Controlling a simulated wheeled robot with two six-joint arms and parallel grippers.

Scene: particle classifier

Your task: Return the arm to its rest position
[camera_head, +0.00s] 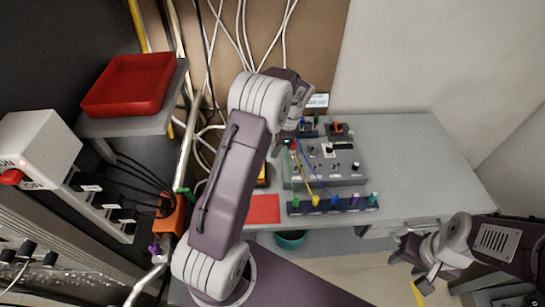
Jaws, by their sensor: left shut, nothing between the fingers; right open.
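My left arm rises through the middle of the view and bends over at its top. My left gripper (283,143) is shut and empty above the left side of the grey control box, largely hidden behind my own arm links. My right gripper (424,277) is open and empty at the lower right, apart from the bench and in front of its right side.
The grey bench (430,165) carries a control box (335,167) with cables, a connector strip (333,205) and a red mat (263,209). A red tray (128,85) rests on a shelf at left. A switch box (38,150) and a teal bin (291,240) stand nearby.

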